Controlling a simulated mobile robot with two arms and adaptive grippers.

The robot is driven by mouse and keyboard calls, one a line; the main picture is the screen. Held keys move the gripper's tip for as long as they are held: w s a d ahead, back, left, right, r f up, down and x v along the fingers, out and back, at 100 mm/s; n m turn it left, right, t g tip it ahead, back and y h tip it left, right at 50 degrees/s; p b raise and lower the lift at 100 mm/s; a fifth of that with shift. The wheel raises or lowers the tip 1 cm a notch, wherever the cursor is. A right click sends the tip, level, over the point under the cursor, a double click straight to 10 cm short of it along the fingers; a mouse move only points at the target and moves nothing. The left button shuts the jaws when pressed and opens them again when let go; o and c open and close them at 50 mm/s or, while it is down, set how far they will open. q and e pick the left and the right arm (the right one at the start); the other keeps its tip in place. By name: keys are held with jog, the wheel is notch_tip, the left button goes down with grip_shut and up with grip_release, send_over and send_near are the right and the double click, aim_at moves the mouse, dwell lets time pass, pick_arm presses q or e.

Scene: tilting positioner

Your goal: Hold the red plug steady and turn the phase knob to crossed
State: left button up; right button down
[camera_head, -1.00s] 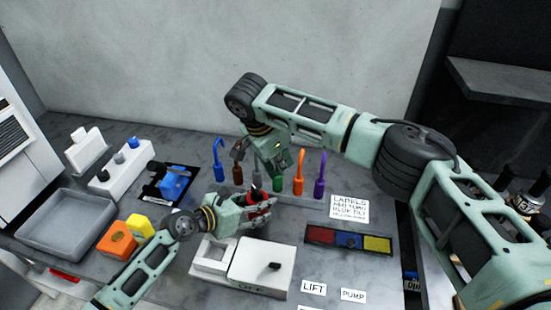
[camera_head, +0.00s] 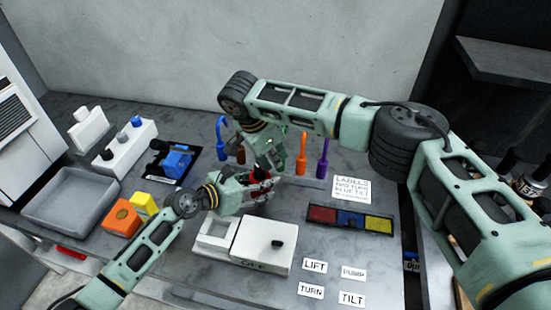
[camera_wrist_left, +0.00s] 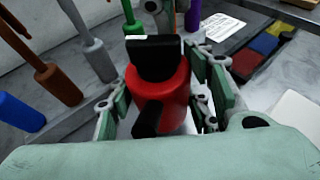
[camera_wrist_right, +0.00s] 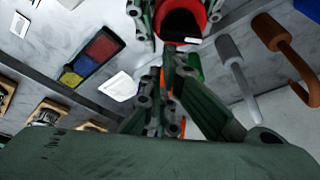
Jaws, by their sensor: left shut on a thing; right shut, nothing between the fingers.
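The red plug (camera_wrist_left: 162,95) stands between the fingers of my left gripper (camera_wrist_left: 160,108), which is shut on it. A black knob with a white mark (camera_wrist_left: 154,58) sits on its top, and a black piece (camera_wrist_left: 150,118) on its side. I take the knob for the phase knob; its setting cannot be read. In the head view the plug (camera_head: 262,186) is mostly covered by my left gripper (camera_head: 256,190). My right gripper (camera_head: 276,166) is shut and empty just behind the plug. In the right wrist view the plug (camera_wrist_right: 211,12) is beyond my right fingertips (camera_wrist_right: 172,62).
Several upright coloured tools, one orange (camera_head: 302,150), stand behind the grippers. A tray with red, blue and yellow sections (camera_head: 348,220) is at the right. A grey bin (camera_head: 72,200) and orange block (camera_head: 122,218) are at the left.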

jog(key=shift+s+m+g, duration=0.3)
jog(key=shift+s+m, duration=0.05)
jog(key=shift+m, duration=0.35)
jog(key=shift+s, duration=0.25)
jog(key=s+a+m+g, duration=0.1)
jog(key=m, duration=0.2)
jog(key=s+a+m+g, duration=0.1)
jog(key=m, duration=0.2)
jog(key=s+a+m+g, duration=0.1)
jog(key=m, duration=0.2)
jog(key=shift+s+a, duration=0.15)
jog(key=shift+s, duration=0.05)
dwell(0.6)
jog(key=shift+a, duration=0.1)
dwell(0.5)
